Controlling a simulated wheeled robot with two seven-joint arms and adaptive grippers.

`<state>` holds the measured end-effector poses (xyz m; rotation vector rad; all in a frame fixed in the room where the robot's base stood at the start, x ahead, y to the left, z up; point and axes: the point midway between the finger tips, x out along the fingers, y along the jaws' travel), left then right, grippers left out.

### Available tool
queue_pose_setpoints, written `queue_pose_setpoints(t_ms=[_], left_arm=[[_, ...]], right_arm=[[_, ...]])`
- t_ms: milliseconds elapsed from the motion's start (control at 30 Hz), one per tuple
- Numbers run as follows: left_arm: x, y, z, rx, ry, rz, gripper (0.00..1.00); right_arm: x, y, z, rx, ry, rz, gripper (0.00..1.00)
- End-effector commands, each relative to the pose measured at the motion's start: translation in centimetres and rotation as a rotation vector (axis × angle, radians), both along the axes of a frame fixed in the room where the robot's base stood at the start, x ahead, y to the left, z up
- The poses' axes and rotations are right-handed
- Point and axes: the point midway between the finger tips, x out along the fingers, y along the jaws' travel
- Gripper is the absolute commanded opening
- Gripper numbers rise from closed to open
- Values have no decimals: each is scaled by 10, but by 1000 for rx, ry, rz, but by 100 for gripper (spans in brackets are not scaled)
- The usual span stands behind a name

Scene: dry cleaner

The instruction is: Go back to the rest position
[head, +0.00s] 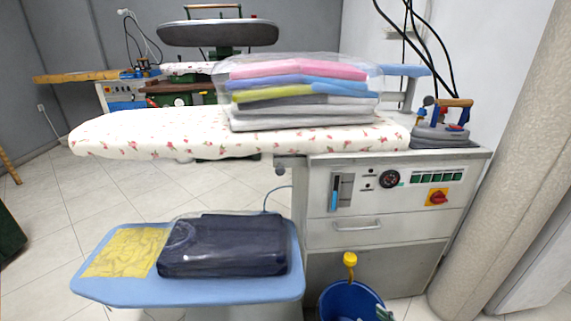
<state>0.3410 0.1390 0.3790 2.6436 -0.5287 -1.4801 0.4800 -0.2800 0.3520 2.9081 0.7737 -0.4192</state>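Neither of my grippers shows in the head view, and no part of my arms is in sight. A clear bag of folded clothes (298,92) in pink, blue, yellow-green, grey and white lies on the floral ironing board (130,133). A second clear bag with dark navy folded clothes (225,246) lies on the lower blue board (200,291). A yellow cloth or sheet (125,253) lies flat on the left part of the blue board.
An iron (440,120) stands on the white machine cabinet (385,235) at the right. A blue bucket (350,301) with a yellow-topped item is on the floor at the front. A beige curtain or column (510,170) is at the right.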

Motion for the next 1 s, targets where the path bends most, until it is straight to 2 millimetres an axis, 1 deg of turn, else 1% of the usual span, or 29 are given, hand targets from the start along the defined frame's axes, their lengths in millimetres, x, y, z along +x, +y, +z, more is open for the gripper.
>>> queue_pose_setpoints(t_ms=[33, 200, 500, 700, 1000], left_arm=[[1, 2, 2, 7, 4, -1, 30], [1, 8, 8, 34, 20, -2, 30], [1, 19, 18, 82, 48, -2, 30], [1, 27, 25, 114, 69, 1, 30], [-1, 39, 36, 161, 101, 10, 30]], right_arm=[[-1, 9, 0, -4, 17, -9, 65], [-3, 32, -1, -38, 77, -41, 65], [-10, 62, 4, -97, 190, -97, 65], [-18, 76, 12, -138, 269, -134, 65], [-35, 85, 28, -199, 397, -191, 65]])
